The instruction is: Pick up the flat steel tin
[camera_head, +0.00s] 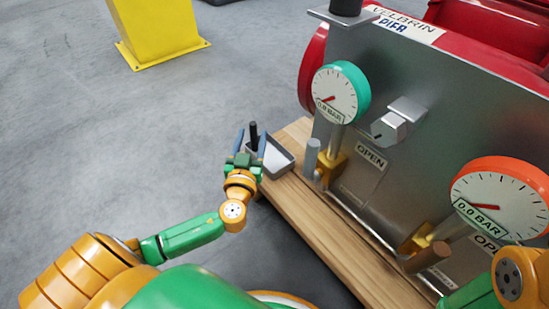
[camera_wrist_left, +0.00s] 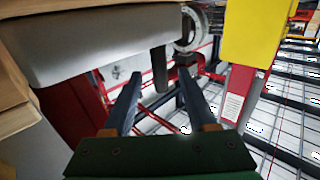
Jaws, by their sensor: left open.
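A dark upright rod (camera_head: 253,130) shows by the fingers. In the left wrist view, a grey wall, apparently the tin's (camera_wrist_left: 100,45), fills the upper left. A dark rod (camera_wrist_left: 160,70) shows between the open fingers (camera_wrist_left: 160,88); I cannot tell whether they touch it. My right gripper is outside the frames.
The wooden shelf (camera_head: 345,250) runs along a grey panel (camera_head: 440,110) with a green-rimmed gauge (camera_head: 340,93), an orange-rimmed gauge (camera_head: 500,200) and a hexagonal knob (camera_head: 389,129). A grey cylinder (camera_head: 311,158) stands near the tin. A yellow post (camera_head: 157,28) stands behind on open floor.

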